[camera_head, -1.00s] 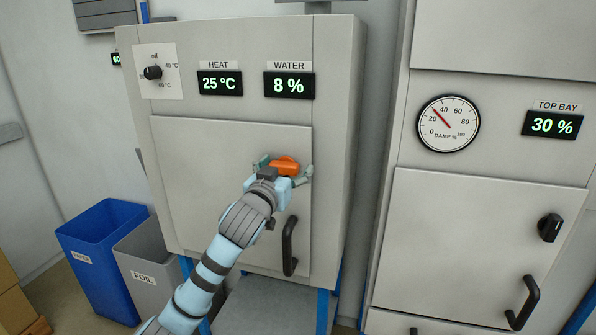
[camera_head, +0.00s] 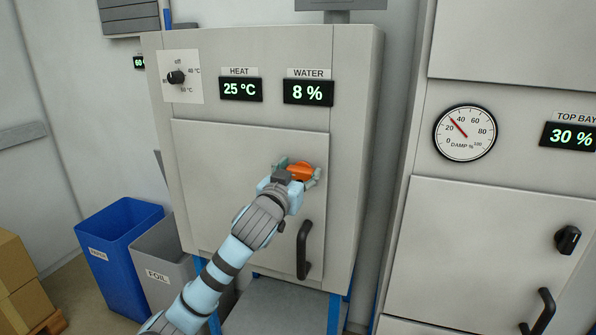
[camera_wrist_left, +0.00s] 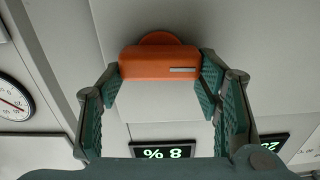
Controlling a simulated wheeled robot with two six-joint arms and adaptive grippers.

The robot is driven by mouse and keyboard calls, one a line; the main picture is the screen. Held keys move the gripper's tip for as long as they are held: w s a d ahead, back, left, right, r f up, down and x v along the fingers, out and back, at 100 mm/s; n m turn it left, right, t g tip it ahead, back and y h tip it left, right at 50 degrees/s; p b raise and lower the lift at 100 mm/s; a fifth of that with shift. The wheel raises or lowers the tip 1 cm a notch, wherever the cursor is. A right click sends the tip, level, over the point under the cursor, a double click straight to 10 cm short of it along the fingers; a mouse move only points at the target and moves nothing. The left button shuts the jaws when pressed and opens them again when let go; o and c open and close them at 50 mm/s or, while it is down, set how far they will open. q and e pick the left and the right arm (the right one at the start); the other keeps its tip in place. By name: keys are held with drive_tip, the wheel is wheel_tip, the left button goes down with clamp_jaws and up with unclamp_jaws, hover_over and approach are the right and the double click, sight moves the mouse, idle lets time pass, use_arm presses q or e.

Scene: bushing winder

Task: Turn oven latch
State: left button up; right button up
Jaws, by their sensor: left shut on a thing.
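The orange oven latch (camera_head: 302,171) is on the right part of the oven door (camera_head: 230,160), above the black door handle (camera_head: 304,250). My left gripper (camera_head: 297,174) is at the latch, its fingers on either side of it. In the left wrist view the orange latch (camera_wrist_left: 160,64) lies crosswise between the two green-padded fingers of the gripper (camera_wrist_left: 160,85), which are shut on its ends. The oven door looks closed. My right gripper is in neither view.
The oven front has a dial (camera_head: 177,77) and displays reading 25 °C and 8 %. A second cabinet (camera_head: 490,240) with a damp gauge (camera_head: 465,133) stands at the right. A blue bin (camera_head: 118,235) and a grey bin (camera_head: 165,255) stand on the floor at the left.

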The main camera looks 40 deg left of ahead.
use_arm(q)
drive_tip(key=shift+r+m+p, duration=0.1)
drive_tip(key=shift+m+p, duration=0.4)
drive_tip(key=shift+p, duration=0.15)
drive_tip(key=m+p, duration=0.9)
drive_tip(key=shift+w+d, duration=0.1)
drive_tip(key=shift+d, duration=0.25)
drive_tip(key=shift+f+m+p, duration=0.2)
drive_tip(key=shift+m+p, duration=0.6)
drive_tip(key=shift+p, duration=0.15)
drive_tip(key=m+p, duration=0.1)
drive_tip(key=m, duration=0.1)
drive_tip(key=shift+d+f+m, duration=0.1)
drive_tip(key=shift+f+m, duration=0.05)
drive_tip(key=shift+m, duration=0.15)
drive_tip(key=shift+f+m, duration=0.2)
drive_tip(key=shift+m, duration=1.3)
drive_tip(key=shift+p, duration=0.3)
